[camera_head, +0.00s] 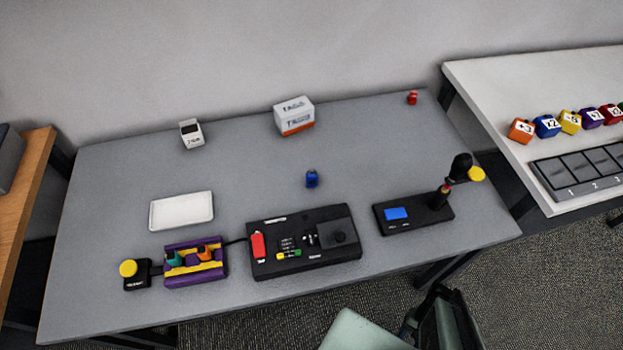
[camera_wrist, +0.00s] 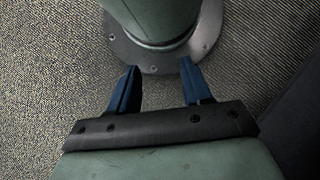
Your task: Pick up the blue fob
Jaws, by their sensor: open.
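The blue fob (camera_head: 312,179) is a small blue block that lies on the grey table (camera_head: 245,185), near its middle, just behind the black console. My gripper (camera_wrist: 155,82) shows in the wrist view with its two blue fingers apart and nothing between them. Beyond the fingers are the carpet and a part of my own body. The fob does not show in the wrist view. In the head view my arm is low in front of the table, at the bottom right, well apart from the fob.
A black console (camera_head: 338,260) stands in front of the fob. A joystick unit (camera_head: 425,223) is to its right, a white tray (camera_head: 181,211) to its left. A white-and-orange box (camera_head: 295,117) and a red fob (camera_head: 412,97) are farther back. The table around the blue fob is clear.

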